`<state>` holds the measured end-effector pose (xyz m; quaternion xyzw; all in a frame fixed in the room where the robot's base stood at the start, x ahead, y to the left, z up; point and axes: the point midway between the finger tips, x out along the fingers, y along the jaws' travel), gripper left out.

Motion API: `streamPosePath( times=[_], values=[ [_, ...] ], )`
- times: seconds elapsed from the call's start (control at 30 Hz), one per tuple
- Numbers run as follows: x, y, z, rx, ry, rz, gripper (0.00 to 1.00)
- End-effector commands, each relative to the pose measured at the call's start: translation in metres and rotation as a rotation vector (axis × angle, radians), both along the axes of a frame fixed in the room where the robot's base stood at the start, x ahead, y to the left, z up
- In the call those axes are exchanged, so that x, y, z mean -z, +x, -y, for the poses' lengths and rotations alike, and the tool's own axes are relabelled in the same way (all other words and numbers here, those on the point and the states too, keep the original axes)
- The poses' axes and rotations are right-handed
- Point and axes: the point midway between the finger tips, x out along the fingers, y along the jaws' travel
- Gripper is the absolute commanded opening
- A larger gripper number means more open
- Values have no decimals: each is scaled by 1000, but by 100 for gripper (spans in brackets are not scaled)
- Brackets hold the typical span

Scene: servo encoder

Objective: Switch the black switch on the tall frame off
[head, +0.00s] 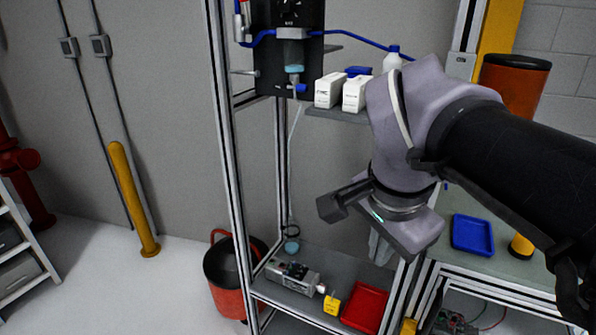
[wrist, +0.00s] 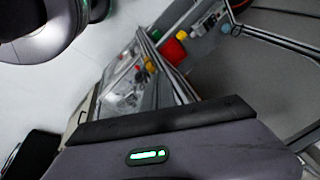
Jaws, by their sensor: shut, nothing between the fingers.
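The tall frame (head: 227,150) of silver posts stands in the middle of the head view. A black panel (head: 268,70) with blue hoses and fittings is mounted on its upper part. I cannot clearly pick out the black switch in either view. My gripper (head: 329,207) is shut and empty. It is in front of the frame, below the middle shelf and above the lower shelf, with its dark fingers pointing left. In the wrist view the dark finger bar (wrist: 160,121) crosses the lower middle, above a green light.
The middle shelf (head: 340,115) holds white boxes (head: 329,90). The lower shelf (head: 265,290) holds a metal cylinder (head: 292,277), a yellow block (head: 332,304) and a red tray (head: 364,308). A bench with a blue tray (head: 472,235) is right. Open floor lies left, past a red-black bucket (head: 226,285).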

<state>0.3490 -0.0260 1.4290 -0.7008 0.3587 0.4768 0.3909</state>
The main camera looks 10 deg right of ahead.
Motion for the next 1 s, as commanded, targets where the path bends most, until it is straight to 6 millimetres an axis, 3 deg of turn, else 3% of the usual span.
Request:
streamPosePath(
  times=[0.03, 0.23, 0.77, 0.83, 0.9, 1.0],
  values=[
    [17, -3, -2, -18, 3, 3, 0],
    [45, -11, -8, -94, 9, 9, 0],
    [61, -17, -12, -143, 12, 17, 0],
    [99, -29, -19, -228, 20, 32, 0],
    [156, -48, -32, -372, 25, 70, 0],
    [227, -72, -50, -565, 18, 141, 0]
  ],
)
